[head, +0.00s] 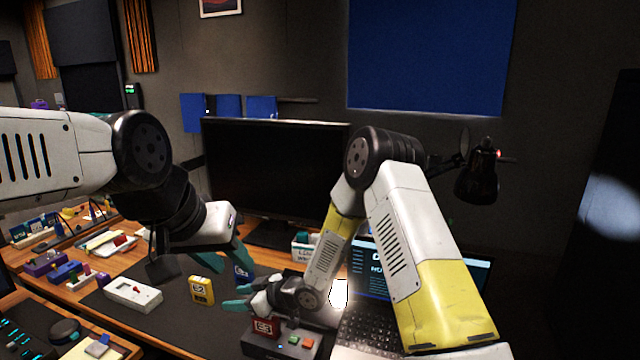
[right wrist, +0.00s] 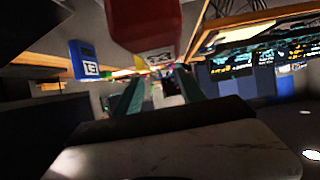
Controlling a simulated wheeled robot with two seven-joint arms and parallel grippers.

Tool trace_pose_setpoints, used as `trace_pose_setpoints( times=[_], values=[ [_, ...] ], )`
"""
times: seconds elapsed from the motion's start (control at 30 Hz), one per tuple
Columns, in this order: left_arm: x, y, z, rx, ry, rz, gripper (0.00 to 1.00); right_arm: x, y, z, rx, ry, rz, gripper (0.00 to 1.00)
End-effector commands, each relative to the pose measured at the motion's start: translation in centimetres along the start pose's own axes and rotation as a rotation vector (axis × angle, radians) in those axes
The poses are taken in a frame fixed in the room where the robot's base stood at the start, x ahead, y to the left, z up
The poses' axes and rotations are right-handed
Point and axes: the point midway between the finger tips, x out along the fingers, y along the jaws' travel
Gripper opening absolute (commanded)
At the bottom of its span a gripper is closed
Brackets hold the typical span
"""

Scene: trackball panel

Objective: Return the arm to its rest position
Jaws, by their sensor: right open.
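My right arm comes in from the right and bends down over the laptop. Its gripper (head: 233,297) is low over the desk, with two teal fingers pointing left, spread apart, just above and left of a dark box with a red block (head: 266,327). In the right wrist view the fingers (right wrist: 160,92) stand apart with nothing held, and a large red block (right wrist: 148,28) looms close by. My left gripper (head: 236,256) hangs from the left over the dark mat, near the monitor. A teal finger shows, but its opening is unclear.
A yellow block (head: 201,290) and a white box (head: 133,294) sit on the dark mat (head: 180,325). A monitor (head: 270,175), a laptop (head: 375,325) and a desk lamp (head: 478,175) stand close to the arms. A console with a dark ball (head: 65,329) is at front left.

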Motion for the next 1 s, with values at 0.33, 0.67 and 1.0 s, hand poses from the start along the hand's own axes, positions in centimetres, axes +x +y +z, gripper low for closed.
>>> trace_pose_setpoints(
  times=[0.33,0.67,1.0],
  values=[
    [0.0,0.0,0.0,0.0,0.0,0.0,0.36,-3.0,3.4,-1.8,-0.005,-0.068,0.092,0.47],
    [0.0,0.0,0.0,0.0,0.0,0.0,0.36,-11.1,8.9,-5.4,0.028,-0.203,0.291,0.47],
    [0.0,0.0,0.0,0.0,0.0,0.0,0.36,-26.3,11.6,-9.2,0.196,-0.368,0.563,0.47]
  ],
)
